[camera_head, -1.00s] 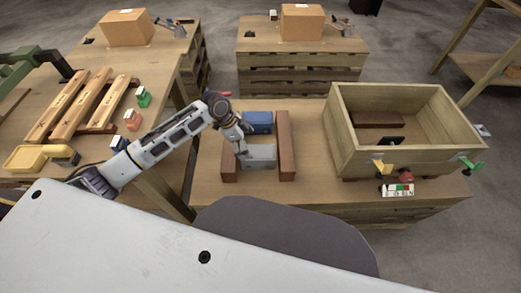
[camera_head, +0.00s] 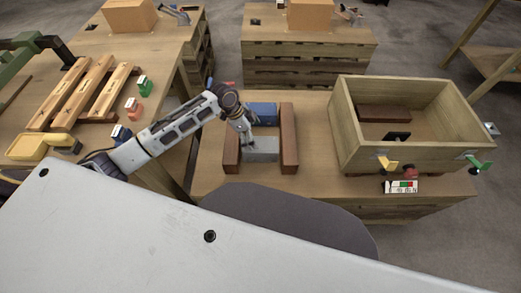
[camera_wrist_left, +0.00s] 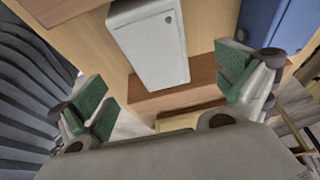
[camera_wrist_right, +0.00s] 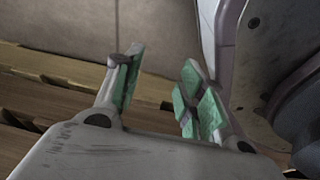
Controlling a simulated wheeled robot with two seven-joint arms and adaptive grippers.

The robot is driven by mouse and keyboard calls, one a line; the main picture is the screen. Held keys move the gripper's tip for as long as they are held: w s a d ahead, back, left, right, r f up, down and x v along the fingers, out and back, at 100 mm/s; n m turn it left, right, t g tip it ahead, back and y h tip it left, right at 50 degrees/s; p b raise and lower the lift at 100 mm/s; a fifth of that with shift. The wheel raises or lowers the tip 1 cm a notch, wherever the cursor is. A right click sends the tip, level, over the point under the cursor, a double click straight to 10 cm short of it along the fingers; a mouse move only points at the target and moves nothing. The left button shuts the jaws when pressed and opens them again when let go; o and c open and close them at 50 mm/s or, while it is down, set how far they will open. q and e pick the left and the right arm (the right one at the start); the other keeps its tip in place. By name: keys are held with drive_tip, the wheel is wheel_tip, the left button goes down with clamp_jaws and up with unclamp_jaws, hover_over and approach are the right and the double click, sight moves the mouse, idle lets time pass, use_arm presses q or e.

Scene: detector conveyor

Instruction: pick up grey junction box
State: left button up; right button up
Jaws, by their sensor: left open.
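The grey junction box (camera_head: 263,152) lies on the near pallet table between two brown blocks, with a blue box (camera_head: 263,112) just behind it. My left gripper (camera_head: 248,141) is above the grey box's left part and hides some of it. In the left wrist view, the grey box (camera_wrist_left: 150,45) shows beyond and between the widely open fingers (camera_wrist_left: 163,88), and nothing is between the pads. The blue box (camera_wrist_left: 272,25) shows at upper right there. My right gripper (camera_wrist_right: 155,82) shows only in its own wrist view, open and empty, with wooden slats behind.
Brown blocks stand left (camera_head: 231,150) and right (camera_head: 289,140) of the grey box. A wooden crate (camera_head: 345,130) with clamps stands to the right. A table at left holds wooden rails (camera_head: 82,85) and small coloured parts. Bare tabletop (camera_head: 315,160) shows between the right block and crate.

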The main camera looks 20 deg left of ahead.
sight(260, 144)
use_arm(q)
drive_tip(key=x, duration=0.4)
drive_tip(key=shift+d+f+b, duration=0.15)
drive_tip(key=shift+f+b, duration=0.15)
drive_tip(key=shift+b, duration=0.05)
drive_tip(key=shift+w+d+f, duration=0.1)
drive_tip(key=shift+d+f, duration=0.15)
drive_tip(key=shift+f, duration=0.45)
drive_tip(key=shift+d+f, duration=0.35)
drive_tip(key=shift+f, duration=0.3)
drive_tip(key=b+x, duration=0.1)
drive_tip(key=x, duration=0.1)
drive_tip(key=shift+d+f, duration=0.1)
drive_tip(key=shift+f, duration=0.15)
drive_tip(key=shift+w+d+f, duration=0.1)
drive_tip(key=shift+d+f, duration=0.1)
drive_tip(key=shift+f, duration=0.35)
use_arm(e)
drive_tip(key=w+a+r, duration=0.3)
drive_tip(key=shift+w+a+r, duration=0.2)
drive_tip(key=shift+w+a, duration=0.05)
drive_tip(key=shift+w, duration=0.05)
use_arm(q)
drive_tip(key=shift+f, duration=0.1)
use_arm(e)
drive_tip(key=shift+d+r, duration=0.1)
drive_tip(key=shift+d, duration=0.35)
use_arm(q)
drive_tip(key=shift+c, duration=0.4)
